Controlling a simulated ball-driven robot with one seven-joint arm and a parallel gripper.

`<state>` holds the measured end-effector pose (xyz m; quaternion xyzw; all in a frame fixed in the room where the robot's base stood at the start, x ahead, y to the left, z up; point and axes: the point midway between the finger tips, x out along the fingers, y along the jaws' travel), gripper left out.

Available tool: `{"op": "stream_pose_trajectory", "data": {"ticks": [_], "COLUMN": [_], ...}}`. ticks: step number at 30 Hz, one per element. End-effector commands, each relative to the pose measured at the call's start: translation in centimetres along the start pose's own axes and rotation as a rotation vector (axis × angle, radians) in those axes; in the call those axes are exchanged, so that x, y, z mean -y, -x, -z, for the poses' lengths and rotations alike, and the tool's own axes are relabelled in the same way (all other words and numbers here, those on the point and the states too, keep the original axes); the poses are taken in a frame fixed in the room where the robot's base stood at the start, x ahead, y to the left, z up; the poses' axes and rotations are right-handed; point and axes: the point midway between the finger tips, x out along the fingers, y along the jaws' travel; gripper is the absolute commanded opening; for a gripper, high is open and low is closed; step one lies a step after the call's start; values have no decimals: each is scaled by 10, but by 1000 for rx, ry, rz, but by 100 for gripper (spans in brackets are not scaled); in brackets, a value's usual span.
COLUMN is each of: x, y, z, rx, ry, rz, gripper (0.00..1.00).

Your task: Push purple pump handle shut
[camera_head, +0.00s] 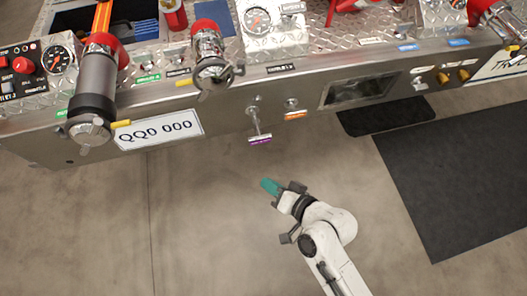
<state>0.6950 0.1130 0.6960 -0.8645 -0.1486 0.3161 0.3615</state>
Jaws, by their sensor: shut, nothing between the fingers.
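The purple-labelled pump handle (256,122) is a metal rod with a T-shaped end on the front panel of the bumper. It stands out from the panel, and its purple label (259,139) sits just below it. My gripper (268,187) has teal fingertips held together with nothing between them. It is in front of the bumper, below and slightly right of the handle in the picture, with a clear gap between them. How far the rod sticks out is hard to judge from above.
An orange-labelled knob (292,104) is right of the handle. A valve outlet (213,72) and a large grey cylinder (95,100) jut out at left. A licence plate (158,130) is on the panel. Dark mats (462,170) lie at right. The floor around my gripper is clear.

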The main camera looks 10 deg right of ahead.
Motion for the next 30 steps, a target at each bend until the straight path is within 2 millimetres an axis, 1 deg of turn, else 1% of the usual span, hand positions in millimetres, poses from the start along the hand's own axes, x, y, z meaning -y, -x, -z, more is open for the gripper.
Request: {"op": "stream_pose_trajectory", "data": {"ticks": [1,3,6,8,10,15,19,23,26,30], "x": [0,4,1,-4,-13,-39,-52,-57,-56,-57], "y": [-12,-22,-31,-34,-36,-30,-25,-25,-31,-49], "z": [-7,-9,-11,-13,-16,-24,-27,-26,-19,-4], "rx": [-51,-134,-254,-327,-411,-583,-661,-688,-690,-691], "ry": [-61,-156,-298,-384,-480,-657,-725,-747,-747,-747], "rz": [45,104,170,200,224,247,249,249,250,251], "gripper": [0,0,0,0,0,0,0,0,0,0]}}
